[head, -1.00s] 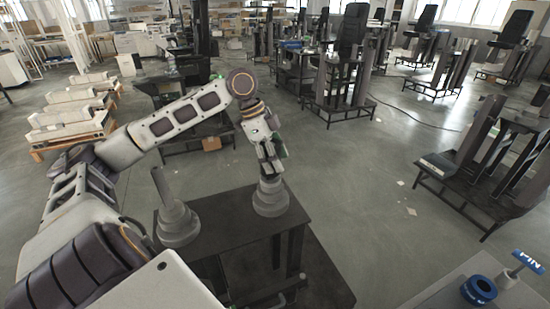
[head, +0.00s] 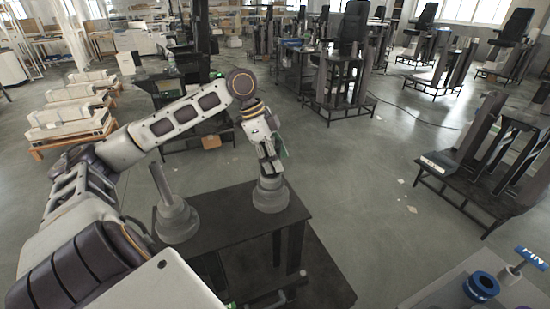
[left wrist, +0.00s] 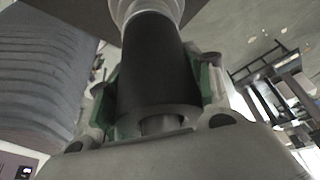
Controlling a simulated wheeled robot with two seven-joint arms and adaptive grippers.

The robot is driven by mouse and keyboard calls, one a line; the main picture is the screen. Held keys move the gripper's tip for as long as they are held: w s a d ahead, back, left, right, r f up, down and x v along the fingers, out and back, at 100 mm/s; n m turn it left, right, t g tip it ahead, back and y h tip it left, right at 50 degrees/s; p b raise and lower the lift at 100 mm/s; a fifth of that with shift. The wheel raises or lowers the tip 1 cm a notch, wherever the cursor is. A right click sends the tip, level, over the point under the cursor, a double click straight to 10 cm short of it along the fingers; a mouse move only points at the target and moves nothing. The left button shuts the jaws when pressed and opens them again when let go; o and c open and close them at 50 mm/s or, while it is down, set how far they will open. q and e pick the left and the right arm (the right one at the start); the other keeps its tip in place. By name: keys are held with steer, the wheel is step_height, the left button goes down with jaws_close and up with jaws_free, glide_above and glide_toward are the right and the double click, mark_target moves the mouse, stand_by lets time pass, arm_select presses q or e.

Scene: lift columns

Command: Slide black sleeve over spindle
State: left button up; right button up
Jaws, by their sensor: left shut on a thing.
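The black sleeve (left wrist: 158,65) fills the middle of the left wrist view, between the green-lined fingers of my left gripper (left wrist: 160,92). My left gripper (head: 268,162) is shut on it, pointing down, just above a grey stepped base (head: 270,196) on the dark table. A grey round rod end (left wrist: 162,124) shows inside the sleeve's near rim, and a pale stepped part (left wrist: 146,8) meets its far end. How far the sleeve sits down is hidden. A second grey stepped base with a bare upright spindle (head: 165,186) stands to the left. My right gripper is not in view.
The dark table (head: 228,222) carries both bases. Lift column frames (head: 490,150) stand at the right, with open grey floor between.

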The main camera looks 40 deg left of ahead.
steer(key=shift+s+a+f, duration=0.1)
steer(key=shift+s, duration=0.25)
arm_select(q)
steer(key=o, duration=1.5)
steer(key=shift+o, duration=0.2)
steer(key=v, duration=1.2)
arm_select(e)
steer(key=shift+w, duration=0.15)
